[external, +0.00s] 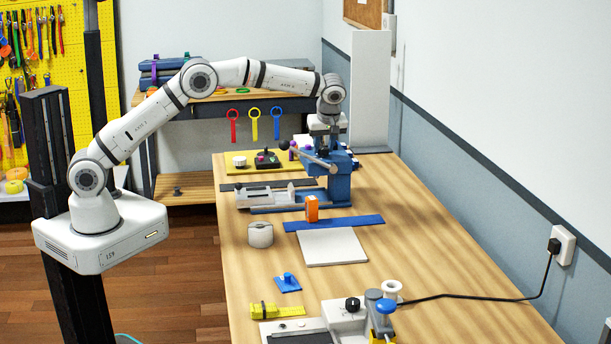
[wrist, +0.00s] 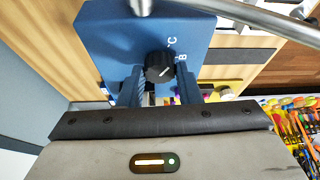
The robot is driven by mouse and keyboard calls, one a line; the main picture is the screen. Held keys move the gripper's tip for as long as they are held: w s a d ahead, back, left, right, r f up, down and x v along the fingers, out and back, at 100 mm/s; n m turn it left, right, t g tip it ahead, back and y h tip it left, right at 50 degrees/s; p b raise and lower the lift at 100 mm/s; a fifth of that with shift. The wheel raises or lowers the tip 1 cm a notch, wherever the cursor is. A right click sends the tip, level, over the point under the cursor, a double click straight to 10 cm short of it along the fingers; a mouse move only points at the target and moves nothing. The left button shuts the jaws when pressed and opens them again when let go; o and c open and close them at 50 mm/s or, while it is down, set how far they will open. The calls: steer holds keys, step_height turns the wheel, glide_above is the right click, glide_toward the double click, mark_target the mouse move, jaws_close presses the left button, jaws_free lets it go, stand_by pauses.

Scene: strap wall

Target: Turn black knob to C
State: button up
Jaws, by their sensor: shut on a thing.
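The black knob (wrist: 159,66) sits on the blue face of a machine (wrist: 105,40) in the wrist view. White letters C and B are printed beside it, C higher and B lower. A pale mark shows on the knob's lower right side; I cannot tell exactly which letter it lines up with. My gripper (wrist: 160,82) has one finger on each side of the knob and is shut on it. In the external view, my gripper (external: 326,130) is at the top of the blue machine (external: 341,182), and the knob is hidden there.
A metal lever (external: 314,158) sticks out from the machine close to my gripper. A white panel (external: 370,90) stands behind. An orange block (external: 312,208), a white roll (external: 260,235) and a white sheet (external: 332,247) lie nearer on the bench.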

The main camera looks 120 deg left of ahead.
steer(key=o, duration=1)
steer(key=shift+v, duration=3.9)
steer(key=shift+d, duration=0.1)
